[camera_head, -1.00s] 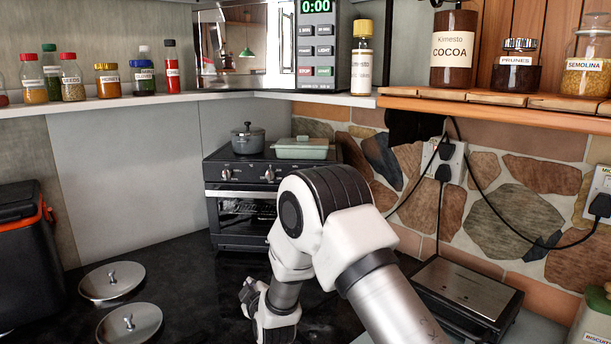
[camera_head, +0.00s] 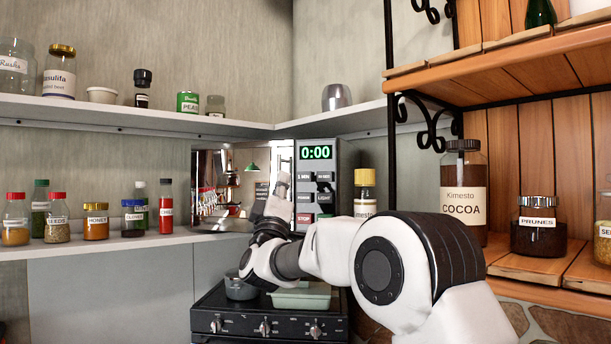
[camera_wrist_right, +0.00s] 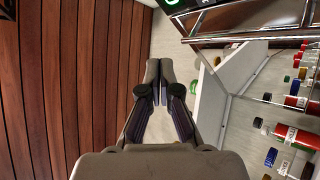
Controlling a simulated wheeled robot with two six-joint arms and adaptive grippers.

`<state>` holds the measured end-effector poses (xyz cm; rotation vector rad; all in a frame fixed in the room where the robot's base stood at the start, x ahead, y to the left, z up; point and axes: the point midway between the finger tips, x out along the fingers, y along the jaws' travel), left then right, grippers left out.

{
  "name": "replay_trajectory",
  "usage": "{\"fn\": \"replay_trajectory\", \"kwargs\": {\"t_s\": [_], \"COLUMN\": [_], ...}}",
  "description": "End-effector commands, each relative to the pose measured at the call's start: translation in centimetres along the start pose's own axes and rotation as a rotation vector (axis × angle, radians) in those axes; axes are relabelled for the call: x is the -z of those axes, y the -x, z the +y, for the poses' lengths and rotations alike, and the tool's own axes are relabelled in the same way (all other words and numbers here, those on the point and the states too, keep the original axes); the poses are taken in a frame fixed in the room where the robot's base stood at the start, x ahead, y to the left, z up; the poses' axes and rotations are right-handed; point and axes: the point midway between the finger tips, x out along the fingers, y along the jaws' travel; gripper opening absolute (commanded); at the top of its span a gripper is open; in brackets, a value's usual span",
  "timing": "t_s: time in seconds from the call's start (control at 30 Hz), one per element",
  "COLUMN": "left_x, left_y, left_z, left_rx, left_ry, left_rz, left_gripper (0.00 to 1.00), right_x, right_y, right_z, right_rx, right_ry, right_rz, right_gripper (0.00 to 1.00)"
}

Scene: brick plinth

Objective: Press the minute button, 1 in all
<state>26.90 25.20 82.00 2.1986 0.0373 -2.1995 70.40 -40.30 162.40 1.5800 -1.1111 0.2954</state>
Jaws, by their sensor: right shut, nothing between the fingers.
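The microwave (camera_head: 230,195) stands in the corner on the shelf, its green display (camera_head: 315,153) reading 0:00. Its minute button (camera_head: 305,177), marked 1 MIN, is at the upper left of the keypad, below the display. My right gripper (camera_head: 282,181) points up in front of the microwave, its tip just left of the minute button in the picture. Whether it touches is not clear. A dark shape lies over the buttons on the right. In the right wrist view the gripper's fingers (camera_wrist_right: 158,66) are together and empty, with a corner of the display at the top edge. My left gripper is out of view.
A yellow-capped jar (camera_head: 365,190) stands right of the microwave. Several spice jars, such as the honey jar (camera_head: 96,222), line the shelf on the left. The small cooker (camera_head: 240,322) with a green dish (camera_head: 302,296) is below. A cocoa jar (camera_head: 463,190) stands on the wooden shelf.

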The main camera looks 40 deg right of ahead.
Motion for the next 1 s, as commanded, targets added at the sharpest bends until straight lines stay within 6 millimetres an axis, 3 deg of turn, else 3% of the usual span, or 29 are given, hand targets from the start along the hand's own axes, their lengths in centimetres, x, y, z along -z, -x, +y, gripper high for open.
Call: {"fn": "replay_trajectory", "kwargs": {"t_s": [0.1,0.47,1.0], "left_x": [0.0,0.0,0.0], "left_y": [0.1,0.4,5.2], "left_z": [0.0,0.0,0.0], "left_rx": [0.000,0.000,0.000], "left_ry": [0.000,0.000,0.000], "left_rz": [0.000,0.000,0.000], "left_gripper": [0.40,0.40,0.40], "right_x": [0.0,-0.2,-3.7], "right_y": [-0.4,-0.7,-5.9], "right_z": [0.7,0.5,-2.9], "right_rx": [-0.015,-0.012,-0.011], "right_ry": [0.007,0.006,0.006], "right_rz": [-0.005,-0.005,-0.005], "right_gripper": [0.00,0.00,0.00]}}
